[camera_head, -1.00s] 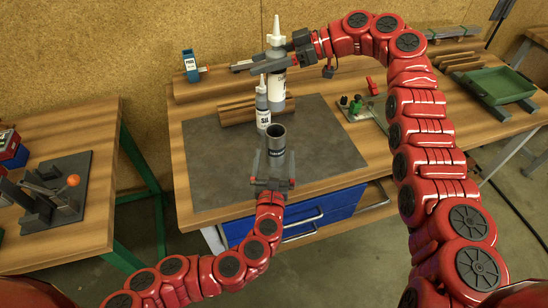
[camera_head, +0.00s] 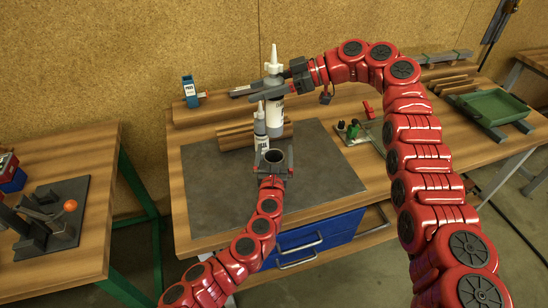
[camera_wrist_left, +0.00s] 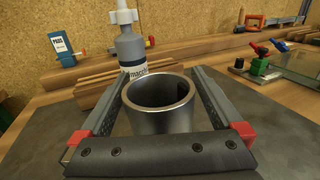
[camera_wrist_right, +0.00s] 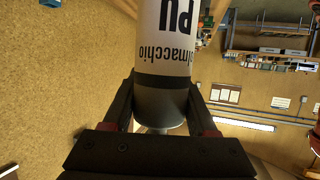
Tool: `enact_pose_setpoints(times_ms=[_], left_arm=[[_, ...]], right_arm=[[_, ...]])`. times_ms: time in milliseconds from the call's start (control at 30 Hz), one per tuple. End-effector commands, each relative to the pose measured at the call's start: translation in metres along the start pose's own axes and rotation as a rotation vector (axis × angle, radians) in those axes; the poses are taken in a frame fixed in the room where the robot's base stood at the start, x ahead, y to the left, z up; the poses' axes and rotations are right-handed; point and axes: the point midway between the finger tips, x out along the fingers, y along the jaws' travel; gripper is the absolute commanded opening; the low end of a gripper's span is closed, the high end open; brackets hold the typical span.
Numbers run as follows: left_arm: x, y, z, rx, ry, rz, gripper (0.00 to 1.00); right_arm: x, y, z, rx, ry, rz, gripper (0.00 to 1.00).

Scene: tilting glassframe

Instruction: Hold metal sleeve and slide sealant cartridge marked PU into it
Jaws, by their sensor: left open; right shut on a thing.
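The metal sleeve (camera_head: 275,158) is an open grey tube standing upright on the dark mat. It shows large in the left wrist view (camera_wrist_left: 160,115). My left gripper (camera_wrist_left: 160,88) is open, with one finger on each side of the sleeve. The large white and grey cartridge (camera_head: 275,120) with a white nozzle is at the wooden rack beyond the sleeve. My right gripper (camera_head: 276,86) is shut on it; the right wrist view shows its PU label (camera_wrist_right: 180,15) upside down. I cannot tell whether this cartridge touches the rack.
A blue box (camera_head: 189,91) stands at the back left. A fixture with green and red parts (camera_head: 351,130) and a green tray (camera_head: 490,107) are to the right. The mat's left part is clear.

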Motion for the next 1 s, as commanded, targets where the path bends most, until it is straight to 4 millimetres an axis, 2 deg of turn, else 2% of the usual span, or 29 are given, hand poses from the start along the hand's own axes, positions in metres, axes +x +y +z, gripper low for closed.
enact_pose_setpoints(times_ms=[267, 767, 1000], left_arm=[[0.0012, 0.0002, 0.0000, 0.000, 0.000, 0.001, 1.00], [0.0012, 0.0003, 0.0002, 0.000, 0.000, 0.001, 0.12], [0.0011, 0.0003, 0.0002, 0.000, 0.000, 0.001, 0.12]], right_arm=[[-0.0002, 0.0000, -0.0007, -0.001, 0.001, 0.000, 0.00], [-0.0001, 0.0000, -0.0006, -0.001, 0.001, 0.000, 0.00], [0.0019, 0.0000, 0.0044, 0.000, 0.002, -0.003, 0.00]])
